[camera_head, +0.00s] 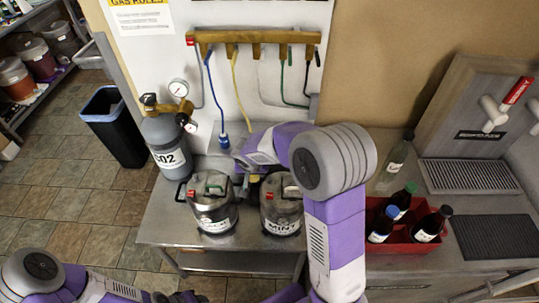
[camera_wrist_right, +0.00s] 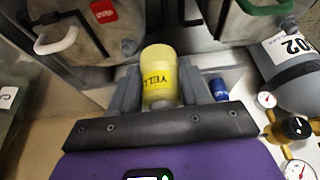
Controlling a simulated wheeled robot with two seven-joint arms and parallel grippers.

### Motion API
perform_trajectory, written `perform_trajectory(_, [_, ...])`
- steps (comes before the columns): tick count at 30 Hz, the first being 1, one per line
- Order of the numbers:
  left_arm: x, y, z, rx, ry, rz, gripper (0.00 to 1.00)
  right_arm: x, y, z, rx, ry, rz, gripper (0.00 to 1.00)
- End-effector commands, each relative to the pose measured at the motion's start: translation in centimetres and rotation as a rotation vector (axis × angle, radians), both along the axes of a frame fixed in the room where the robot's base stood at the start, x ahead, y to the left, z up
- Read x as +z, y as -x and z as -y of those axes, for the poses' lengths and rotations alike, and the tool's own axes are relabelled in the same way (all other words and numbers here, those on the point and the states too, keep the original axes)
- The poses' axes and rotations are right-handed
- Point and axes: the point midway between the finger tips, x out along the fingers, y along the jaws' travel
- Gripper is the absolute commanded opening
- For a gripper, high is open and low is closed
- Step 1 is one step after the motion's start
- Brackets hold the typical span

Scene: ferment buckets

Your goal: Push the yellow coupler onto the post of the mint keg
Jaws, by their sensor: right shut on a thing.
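The yellow coupler (camera_wrist_right: 160,75) stands between the fingers of my right gripper (camera_wrist_right: 158,92), which is shut on it, in the right wrist view. The mint keg (camera_head: 283,217) is the right one of two steel kegs. In the wrist view it is the keg (camera_wrist_right: 75,45) with a red tag and white handle. My left gripper (camera_head: 180,297) is at the bottom edge, partly cut off.
The other keg (camera_head: 212,208) with a green handle stands to the left. A CO2 cylinder (camera_head: 168,150) with gauges is beyond it. A red crate (camera_head: 400,247) of bottles is right of my arm.

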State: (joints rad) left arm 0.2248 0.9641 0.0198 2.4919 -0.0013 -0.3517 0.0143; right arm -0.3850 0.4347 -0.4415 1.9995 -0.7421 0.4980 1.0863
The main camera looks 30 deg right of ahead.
Motion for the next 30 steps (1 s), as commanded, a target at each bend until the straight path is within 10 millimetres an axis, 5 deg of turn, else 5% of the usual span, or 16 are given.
perform_trajectory(3, [0.8, 0.0, 0.0, 0.000, 0.000, 0.001, 0.43, 1.1, -0.1, 4.0, -0.115, 0.006, 0.003, 0.10])
perform_trajectory(7, [1.0, 0.0, 0.0, 0.000, 0.000, 0.001, 0.43, 1.5, -0.1, 6.1, -0.174, 0.013, 0.004, 0.10])
perform_trajectory(30, [-2.4, 0.0, 0.0, 0.000, 0.000, 0.001, 0.43, -3.5, -0.1, 6.4, -0.185, 0.014, 0.006, 0.10])
